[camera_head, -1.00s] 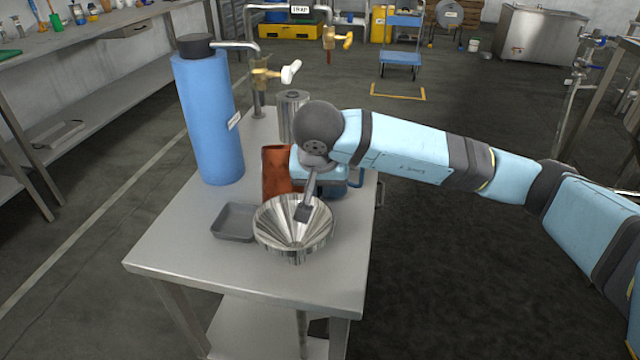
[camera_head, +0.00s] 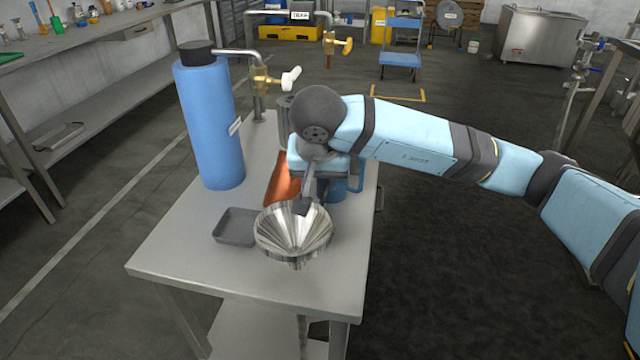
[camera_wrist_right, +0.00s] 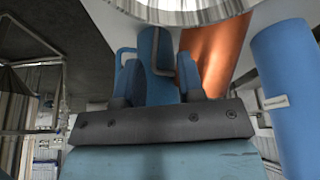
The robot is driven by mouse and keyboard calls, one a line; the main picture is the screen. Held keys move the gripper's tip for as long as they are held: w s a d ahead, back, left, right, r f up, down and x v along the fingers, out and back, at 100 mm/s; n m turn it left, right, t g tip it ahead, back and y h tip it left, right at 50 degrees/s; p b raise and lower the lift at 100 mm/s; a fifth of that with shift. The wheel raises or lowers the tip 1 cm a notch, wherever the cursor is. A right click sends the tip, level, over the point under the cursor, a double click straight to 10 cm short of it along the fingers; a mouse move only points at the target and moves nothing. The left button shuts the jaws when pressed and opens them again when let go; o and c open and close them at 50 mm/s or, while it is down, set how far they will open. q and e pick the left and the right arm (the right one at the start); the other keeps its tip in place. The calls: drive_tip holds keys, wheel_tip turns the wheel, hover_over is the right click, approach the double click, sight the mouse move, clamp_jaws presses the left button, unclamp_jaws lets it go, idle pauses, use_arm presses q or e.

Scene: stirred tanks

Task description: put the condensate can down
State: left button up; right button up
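My right gripper (camera_head: 322,172) points down over the table, just behind the steel funnel (camera_head: 293,237). A blue can with a side handle (camera_head: 360,174), which I take as the condensate can, shows below and right of it, largely hidden. In the right wrist view blue material (camera_wrist_right: 155,72) sits between the fingers, so the gripper appears shut on the can. I cannot tell whether its base touches the table. A copper-orange piece (camera_head: 281,184) leans or lies beside it on the left; its shape is partly hidden. My left gripper is not in view.
A grey tray (camera_head: 236,227) lies left of the funnel. A tall blue cylinder (camera_head: 210,125) stands at the table's left edge. A pipe with a brass valve (camera_head: 262,80) rises behind. The front of the steel table (camera_head: 215,270) is clear.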

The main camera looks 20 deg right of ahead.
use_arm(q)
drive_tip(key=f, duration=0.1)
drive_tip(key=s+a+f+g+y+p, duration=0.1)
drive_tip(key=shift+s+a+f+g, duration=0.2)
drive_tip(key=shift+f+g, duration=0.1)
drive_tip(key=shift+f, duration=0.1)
use_arm(e)
drive_tip(key=v, duration=0.8)
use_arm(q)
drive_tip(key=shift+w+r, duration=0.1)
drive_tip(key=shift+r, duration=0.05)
